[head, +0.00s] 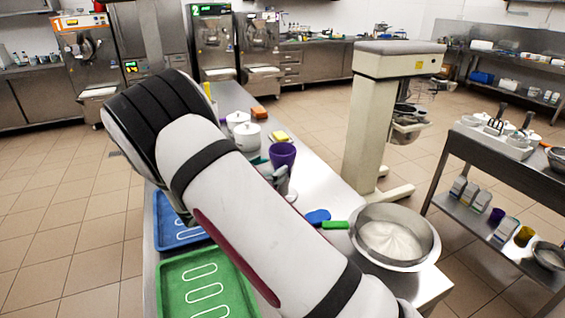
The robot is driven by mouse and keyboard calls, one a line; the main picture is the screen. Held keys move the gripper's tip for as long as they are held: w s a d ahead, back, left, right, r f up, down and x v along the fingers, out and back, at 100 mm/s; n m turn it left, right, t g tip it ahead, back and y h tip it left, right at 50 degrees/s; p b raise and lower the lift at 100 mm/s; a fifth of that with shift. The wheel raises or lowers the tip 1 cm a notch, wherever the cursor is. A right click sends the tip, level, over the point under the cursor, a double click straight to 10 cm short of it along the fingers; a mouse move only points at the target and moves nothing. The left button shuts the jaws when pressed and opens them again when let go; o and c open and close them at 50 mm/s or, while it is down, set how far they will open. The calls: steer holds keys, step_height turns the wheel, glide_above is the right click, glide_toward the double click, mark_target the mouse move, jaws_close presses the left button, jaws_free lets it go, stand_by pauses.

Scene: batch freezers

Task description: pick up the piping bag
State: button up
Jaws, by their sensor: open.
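I cannot make out a piping bag in the head view. My own white and black arm crosses the middle of the picture and covers much of the steel table (330,190). My gripper is not clearly visible; it seems hidden behind the arm. A small grey shape shows beside the arm below the purple cup (282,155), and I cannot tell what it is.
A blue tray (172,232) and a green tray (172,290) lie at the table's left. A steel bowl (394,237) stands at its right end, beside a blue and green utensil (318,216). White lidded pots (247,136) stand farther back. A tall mixer (390,110) stands beyond the table.

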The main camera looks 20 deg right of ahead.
mark_target(282, 159)
steer(key=shift+p+x, duration=0.45)
steer(key=shift+x, duration=2.45)
steer(key=shift+s, duration=0.15)
steer(key=c, duration=1.3)
